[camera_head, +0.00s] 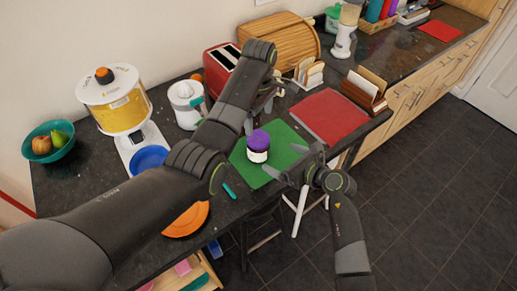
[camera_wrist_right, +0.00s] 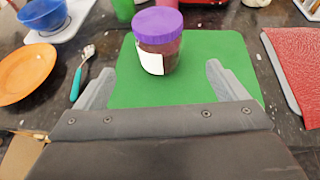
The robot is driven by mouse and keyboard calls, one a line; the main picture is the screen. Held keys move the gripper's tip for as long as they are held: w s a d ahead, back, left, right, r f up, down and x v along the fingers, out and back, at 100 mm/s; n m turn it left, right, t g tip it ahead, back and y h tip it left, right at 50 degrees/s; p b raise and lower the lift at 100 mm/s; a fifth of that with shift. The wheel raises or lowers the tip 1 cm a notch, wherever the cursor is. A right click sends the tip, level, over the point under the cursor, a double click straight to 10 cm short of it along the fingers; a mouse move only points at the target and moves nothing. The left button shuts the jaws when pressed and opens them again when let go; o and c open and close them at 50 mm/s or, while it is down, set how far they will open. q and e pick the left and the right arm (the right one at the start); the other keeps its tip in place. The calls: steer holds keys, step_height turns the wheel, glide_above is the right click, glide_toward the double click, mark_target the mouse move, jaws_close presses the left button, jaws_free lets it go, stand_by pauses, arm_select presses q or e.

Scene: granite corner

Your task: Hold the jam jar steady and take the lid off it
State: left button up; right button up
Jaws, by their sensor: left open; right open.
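The jam jar (camera_head: 257,156) stands upright on the green mat (camera_head: 243,167), with its purple lid (camera_head: 259,139) on top. In the right wrist view the dark jar (camera_wrist_right: 170,55) with a white label and the purple lid (camera_wrist_right: 158,24) are seen close up. My right gripper (camera_head: 293,166) is open and empty, just right of the jar; its fingers (camera_wrist_right: 157,80) point toward the jar, which lies beyond their tips. My left gripper (camera_head: 264,104) is open above and behind the jar, partly hidden by its own arm, and apart from the lid.
A red mat (camera_head: 328,116) lies right of the green mat. An orange plate (camera_head: 187,220), a teal-handled utensil (camera_head: 229,190) and a blue bowl (camera_head: 148,158) are to the left. A red toaster (camera_head: 221,64), white juicer (camera_head: 187,103) and bread box (camera_head: 283,42) stand behind.

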mark_target(266, 150)
arm_select(q)
steer(key=shift+a, duration=0.1)
arm_select(e)
steer(key=x, duration=1)
steer(key=shift+a+f, duration=0.15)
